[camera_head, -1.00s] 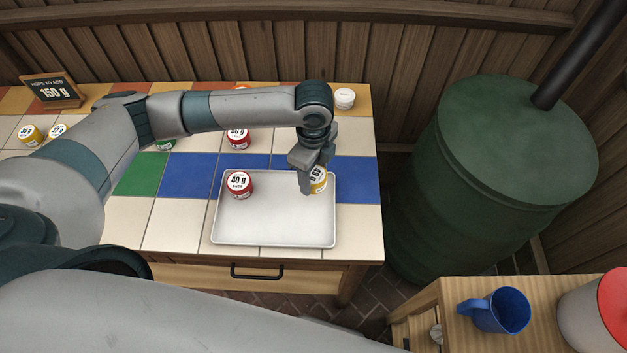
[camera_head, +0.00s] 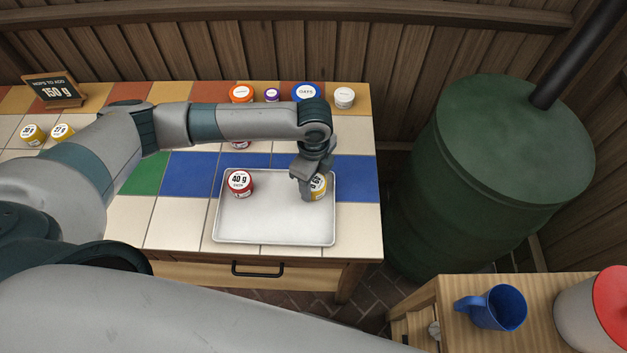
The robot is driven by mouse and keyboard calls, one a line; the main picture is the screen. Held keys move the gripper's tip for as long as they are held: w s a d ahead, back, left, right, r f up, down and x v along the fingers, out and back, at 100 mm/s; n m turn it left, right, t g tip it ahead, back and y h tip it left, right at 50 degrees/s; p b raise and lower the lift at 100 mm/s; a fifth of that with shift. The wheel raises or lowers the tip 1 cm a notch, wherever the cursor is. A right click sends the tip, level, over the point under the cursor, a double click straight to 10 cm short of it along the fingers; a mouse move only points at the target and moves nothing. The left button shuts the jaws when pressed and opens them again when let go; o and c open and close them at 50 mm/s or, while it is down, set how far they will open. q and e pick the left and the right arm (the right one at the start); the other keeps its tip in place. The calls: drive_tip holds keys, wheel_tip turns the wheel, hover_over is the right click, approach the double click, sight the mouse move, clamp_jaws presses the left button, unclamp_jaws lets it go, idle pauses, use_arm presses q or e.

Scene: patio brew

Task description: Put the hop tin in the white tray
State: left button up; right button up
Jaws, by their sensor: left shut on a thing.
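My left gripper (camera_head: 308,190) is shut on a yellow tin (camera_head: 319,187) with a white label, at the right end of the white tray (camera_head: 270,230). The gripper hides part of this tin and its label cannot be read in full. I cannot tell whether the tin touches the tray floor. A red tin (camera_head: 239,184) labelled 40 g stands in the tray at the left. My right gripper is not in view.
A sign (camera_head: 54,90) reads "Hops to add 150 g". Two yellow tins (camera_head: 33,134) stand at the left. Several lidded jars, one orange (camera_head: 241,93), line the back. A green barrel (camera_head: 505,165) and a blue mug (camera_head: 493,307) are at the right. The tray's front middle is clear.

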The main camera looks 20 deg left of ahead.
sight(314, 181)
use_arm(q)
drive_tip(key=shift+f, duration=0.1)
drive_tip(key=o, duration=1.1)
wheel_tip(314, 181, up, 12)
drive_tip(key=b, duration=0.2)
drive_tip(key=shift+b, duration=0.3)
